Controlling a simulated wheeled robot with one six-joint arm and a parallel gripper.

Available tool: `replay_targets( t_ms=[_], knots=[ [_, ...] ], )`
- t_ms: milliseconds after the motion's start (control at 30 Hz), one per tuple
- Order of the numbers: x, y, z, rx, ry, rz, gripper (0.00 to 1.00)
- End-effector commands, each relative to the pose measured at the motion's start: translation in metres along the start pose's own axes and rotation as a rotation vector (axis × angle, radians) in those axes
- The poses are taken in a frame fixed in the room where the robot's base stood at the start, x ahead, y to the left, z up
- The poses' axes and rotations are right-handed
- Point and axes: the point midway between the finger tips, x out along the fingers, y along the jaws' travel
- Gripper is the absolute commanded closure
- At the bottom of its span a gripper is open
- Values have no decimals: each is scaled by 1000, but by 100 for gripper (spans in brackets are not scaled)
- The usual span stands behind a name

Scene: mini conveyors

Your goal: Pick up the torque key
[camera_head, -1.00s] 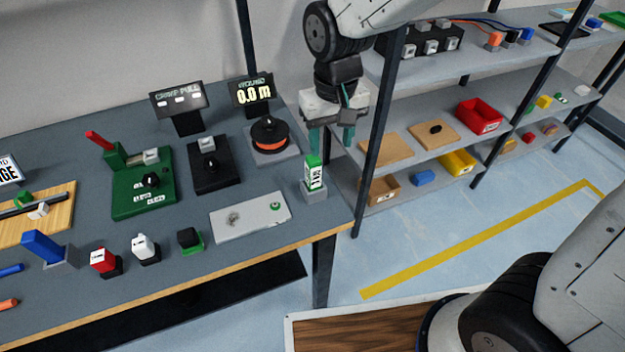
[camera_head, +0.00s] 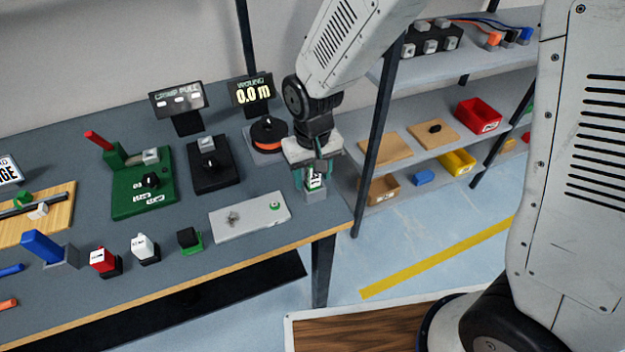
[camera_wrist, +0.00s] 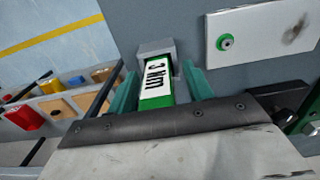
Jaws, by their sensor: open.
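The torque key, which I take to be the green and white block with a printed label (camera_head: 314,183), stands upright in a grey holder (camera_head: 316,196) near the right end of the bench. In the wrist view the key (camera_wrist: 156,82) lies between the two teal fingers of my gripper, its top hidden by the gripper body. My gripper (camera_head: 314,178) is open, pointing down over the key with one finger on each side. In the wrist view small gaps seem to show beside the key, and the holder (camera_wrist: 154,48) lies beyond the fingertips.
A light plate (camera_head: 250,216) lies on the bench left of the holder. A black stand with an orange spool (camera_head: 268,132) is behind. Shelves with a red bin (camera_head: 478,116) and a yellow bin (camera_head: 457,162) stand to the right, past a dark post (camera_head: 376,130).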

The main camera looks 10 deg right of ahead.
Motion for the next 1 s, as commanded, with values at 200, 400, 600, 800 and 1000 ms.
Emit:
replay_targets(
  t_ms=[200,400,600,800,1000],
  knots=[
    [0,0,0,0,0,0,71],
    [-1,0,0,0,1,0,100],
    [-2,0,0,0,1,0,100],
    [-30,0,-1,0,7,-1,100],
    [-71,0,-1,0,6,-1,100]
  ],
)
